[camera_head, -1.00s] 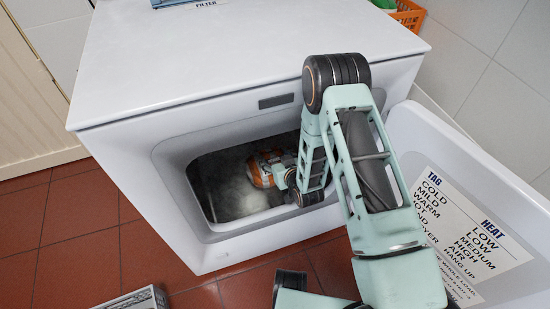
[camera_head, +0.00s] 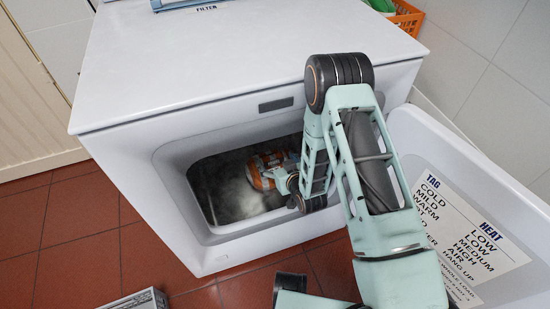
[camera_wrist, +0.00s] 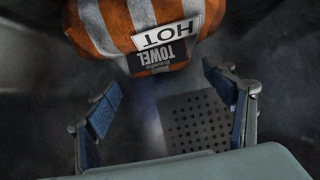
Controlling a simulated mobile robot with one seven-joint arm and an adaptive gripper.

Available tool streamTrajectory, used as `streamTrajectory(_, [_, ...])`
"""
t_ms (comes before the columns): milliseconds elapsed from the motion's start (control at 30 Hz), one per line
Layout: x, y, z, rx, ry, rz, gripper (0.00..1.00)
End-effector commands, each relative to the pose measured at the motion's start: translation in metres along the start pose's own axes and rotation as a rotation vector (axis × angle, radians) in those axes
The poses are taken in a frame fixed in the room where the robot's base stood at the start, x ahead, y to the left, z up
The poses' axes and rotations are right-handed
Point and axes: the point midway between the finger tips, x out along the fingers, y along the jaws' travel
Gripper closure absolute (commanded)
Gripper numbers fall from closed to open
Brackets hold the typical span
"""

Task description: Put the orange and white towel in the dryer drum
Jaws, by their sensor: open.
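The orange and white striped towel (camera_head: 259,172) is inside the dryer drum (camera_head: 232,192), partly hidden behind my wrist in the head view. In the wrist view the rolled towel (camera_wrist: 112,28) is at the top, with a label reading HOT TOWEL upside down. My gripper (camera_wrist: 168,98) is open in the wrist view, with its blue-padded fingers spread wide and nothing between them. The towel lies beyond the fingertips, and I cannot tell whether it touches them. In the head view my arm reaches through the dryer opening, and the fingers are hidden.
The dryer door (camera_head: 510,215) hangs open at the right. The opening's rim (camera_head: 175,165) surrounds my arm closely on the right. A perforated plate (camera_wrist: 195,122) shows inside the drum. An orange basket (camera_head: 408,18) is behind the dryer. A grey box (camera_head: 140,300) is on the red tiled floor.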

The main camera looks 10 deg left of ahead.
Motion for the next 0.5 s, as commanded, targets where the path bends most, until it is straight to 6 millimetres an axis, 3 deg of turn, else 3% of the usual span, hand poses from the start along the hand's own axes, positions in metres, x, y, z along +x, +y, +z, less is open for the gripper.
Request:
streamTrajectory(300, [-0.070, 0.000, -0.002, 0.001, -0.002, 0.001, 0.24])
streamTrajectory(500, [-0.095, 0.000, -0.001, 0.001, 0.000, 0.000, 0.24])
